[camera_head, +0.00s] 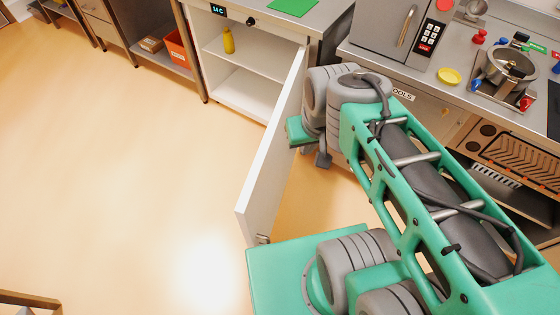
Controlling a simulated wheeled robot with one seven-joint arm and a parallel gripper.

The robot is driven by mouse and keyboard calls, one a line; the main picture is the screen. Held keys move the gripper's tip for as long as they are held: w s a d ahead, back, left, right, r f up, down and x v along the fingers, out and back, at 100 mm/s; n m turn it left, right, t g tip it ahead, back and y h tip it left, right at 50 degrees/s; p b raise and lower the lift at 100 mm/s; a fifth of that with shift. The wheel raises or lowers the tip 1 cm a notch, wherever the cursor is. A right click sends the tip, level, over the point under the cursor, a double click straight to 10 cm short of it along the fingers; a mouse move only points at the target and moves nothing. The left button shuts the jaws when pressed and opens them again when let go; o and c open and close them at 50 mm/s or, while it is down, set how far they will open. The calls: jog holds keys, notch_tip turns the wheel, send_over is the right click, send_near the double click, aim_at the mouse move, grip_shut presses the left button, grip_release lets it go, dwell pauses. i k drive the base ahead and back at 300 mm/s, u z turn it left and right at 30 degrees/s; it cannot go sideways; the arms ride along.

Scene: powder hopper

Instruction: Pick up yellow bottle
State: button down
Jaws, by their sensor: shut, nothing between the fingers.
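The yellow bottle (228,41) stands upright on the upper shelf of a white-lined cabinet (245,90), near its left wall. The cabinet door (272,150) is swung wide open toward me. My green and grey arm fills the right side of the view, with a grey joint to the right of the open door. My gripper cannot be made out; the end of the arm is hidden behind its own links and the door. The bottle is apart from every part of my arm that shows.
A steel counter with a microwave (397,32), a yellow bowl (449,76) and a pot (508,68) is at the upper right. An orange bin (178,50) sits on a shelf left of the cabinet. The floor (120,170) on the left is clear.

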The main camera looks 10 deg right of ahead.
aim_at(229, 42)
jog(key=k, duration=1.65)
jog(key=u, duration=1.2)
jog(key=i, duration=3.3)
jog(key=z, duration=1.75)
jog(key=i, duration=1.7)
